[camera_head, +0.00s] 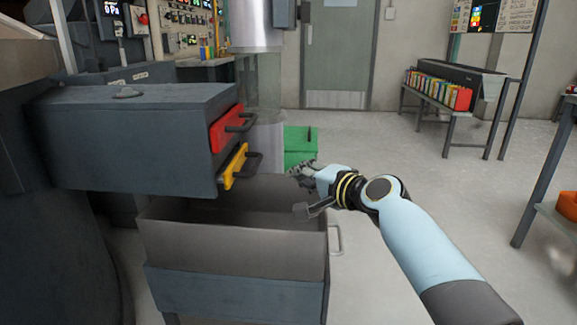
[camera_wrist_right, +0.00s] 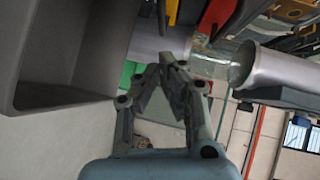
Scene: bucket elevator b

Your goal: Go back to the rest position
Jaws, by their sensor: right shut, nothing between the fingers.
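My right gripper (camera_head: 300,172) reaches in from the lower right in the head view. It hangs in the air near the right rim of an open grey bin (camera_head: 235,250), below and right of the yellow-handled drawer front. In the wrist view the fingers of my right gripper (camera_wrist_right: 163,68) come together at their tips, with nothing between them. The bin (camera_wrist_right: 75,50) fills the upper left there. My left gripper is not in view.
The grey cabinet (camera_head: 130,130) with a red handle (camera_head: 228,128) and a yellow handle (camera_head: 236,166) overhangs the bin at the left. A green box (camera_head: 300,146) stands behind my gripper. A shelf of coloured items (camera_head: 440,90) is at the back right. Floor (camera_head: 440,180) at right is clear.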

